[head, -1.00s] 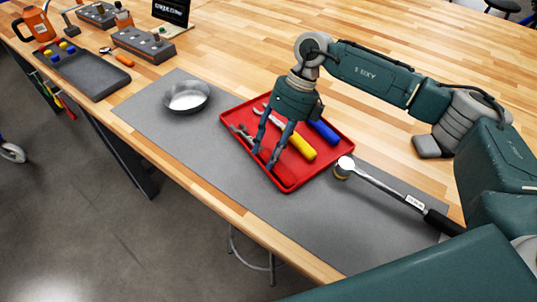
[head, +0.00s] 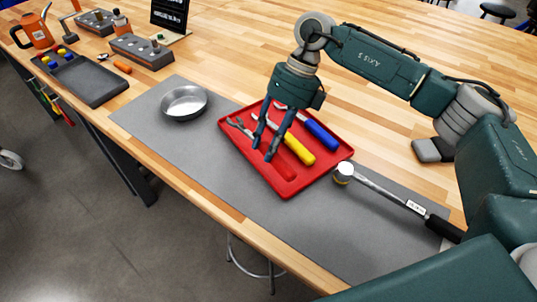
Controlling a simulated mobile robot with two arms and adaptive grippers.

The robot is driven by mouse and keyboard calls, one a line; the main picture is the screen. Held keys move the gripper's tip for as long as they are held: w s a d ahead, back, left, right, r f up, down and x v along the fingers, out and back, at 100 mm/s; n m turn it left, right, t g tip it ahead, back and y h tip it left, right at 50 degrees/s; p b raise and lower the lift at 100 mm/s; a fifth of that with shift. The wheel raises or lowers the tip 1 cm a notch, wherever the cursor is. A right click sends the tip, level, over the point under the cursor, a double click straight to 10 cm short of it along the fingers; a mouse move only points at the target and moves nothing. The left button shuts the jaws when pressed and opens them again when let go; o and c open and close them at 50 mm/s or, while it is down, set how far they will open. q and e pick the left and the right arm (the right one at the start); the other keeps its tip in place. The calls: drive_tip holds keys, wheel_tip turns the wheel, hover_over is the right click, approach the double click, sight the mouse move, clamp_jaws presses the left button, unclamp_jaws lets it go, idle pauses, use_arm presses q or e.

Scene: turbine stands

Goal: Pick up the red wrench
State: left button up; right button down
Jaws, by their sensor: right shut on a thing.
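The red wrench (head: 285,167) has a silver open jaw at its upper left and a red handle that blends with the red tray (head: 286,190). My right gripper (head: 263,154) reaches down over the tray, its two dark fingers shut on the middle of the red wrench and hiding part of it. The wrench is over the front left part of the tray; I cannot tell how far it is clear of the tray floor. My left gripper is not in view.
A yellow-handled tool (head: 298,149) and a blue-handled tool (head: 320,133) lie in the tray close by. A metal bowl (head: 184,102) stands left. A dark tray (head: 90,82) is farther left.

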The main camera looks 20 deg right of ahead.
wheel_tip(320, 180, up, 16)
drive_tip(key=b, duration=0.2)
drive_tip(key=shift+f, duration=0.25)
drive_tip(key=c, duration=2)
unclamp_jaws()
drive_tip(key=shift+c, duration=0.2)
clamp_jaws()
